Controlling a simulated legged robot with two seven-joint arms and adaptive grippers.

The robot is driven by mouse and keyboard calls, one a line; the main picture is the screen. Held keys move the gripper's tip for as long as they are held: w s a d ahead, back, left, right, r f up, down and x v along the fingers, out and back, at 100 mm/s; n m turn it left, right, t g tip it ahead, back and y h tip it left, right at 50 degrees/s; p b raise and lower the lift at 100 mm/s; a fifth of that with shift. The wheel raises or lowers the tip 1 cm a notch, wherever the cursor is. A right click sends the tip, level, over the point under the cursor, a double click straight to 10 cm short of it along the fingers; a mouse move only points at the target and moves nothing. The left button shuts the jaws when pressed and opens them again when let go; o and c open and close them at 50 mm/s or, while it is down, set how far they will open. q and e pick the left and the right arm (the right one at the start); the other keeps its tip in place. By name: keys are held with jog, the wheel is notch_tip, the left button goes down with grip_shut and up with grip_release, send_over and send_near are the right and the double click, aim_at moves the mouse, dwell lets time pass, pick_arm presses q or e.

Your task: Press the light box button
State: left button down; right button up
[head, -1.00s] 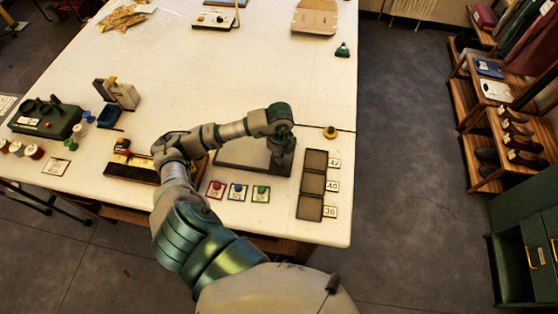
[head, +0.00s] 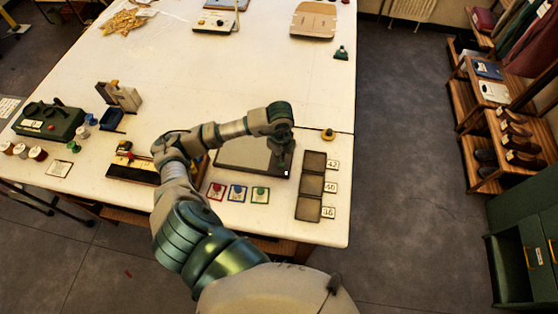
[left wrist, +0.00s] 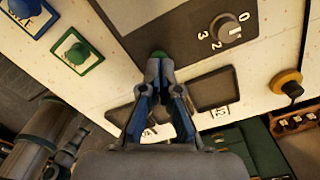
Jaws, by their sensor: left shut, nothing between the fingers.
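The light box (head: 240,157) is a flat dark grey panel on the white table. In the left wrist view the panel (left wrist: 185,35) carries a dial (left wrist: 230,29) marked 0, 2 and 3. A small green button (left wrist: 160,54) shows at its corner, partly hidden by my fingertips. My left gripper (left wrist: 163,66) is shut and empty, pointing down at that button. Whether it touches the button I cannot tell. In the head view my left gripper (head: 281,172) is over the panel's right front corner, beside a small white spot. My right gripper is out of view.
Red (head: 216,190), blue (head: 237,192) and green (head: 260,193) buttons on cards stand in front of the panel. A ruler-marked tray (head: 132,169) lies left. The table behind is mostly clear.

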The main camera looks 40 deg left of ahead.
pick_arm(q)
jog(key=shift+d+r+p, duration=0.25)
jog(key=shift+r+p, duration=0.05)
jog(key=shift+r, duration=0.3)
jog(key=shift+d+r+p, duration=0.2)
jog(key=shift+r+p, duration=0.1)
jog(key=shift+r, duration=0.25)
jog(key=shift+r+p, duration=0.4)
jog(key=shift+r, duration=0.15)
jog(key=shift+a+r, duration=0.1)
jog(key=shift+r, duration=0.15)
jog(key=shift+a+r+p, duration=0.25)
jog(key=shift+r+p, duration=0.05)
jog(key=shift+p, duration=0.2)
jog(key=shift+a+f, duration=0.1)
jog(key=shift+d, duration=0.2)
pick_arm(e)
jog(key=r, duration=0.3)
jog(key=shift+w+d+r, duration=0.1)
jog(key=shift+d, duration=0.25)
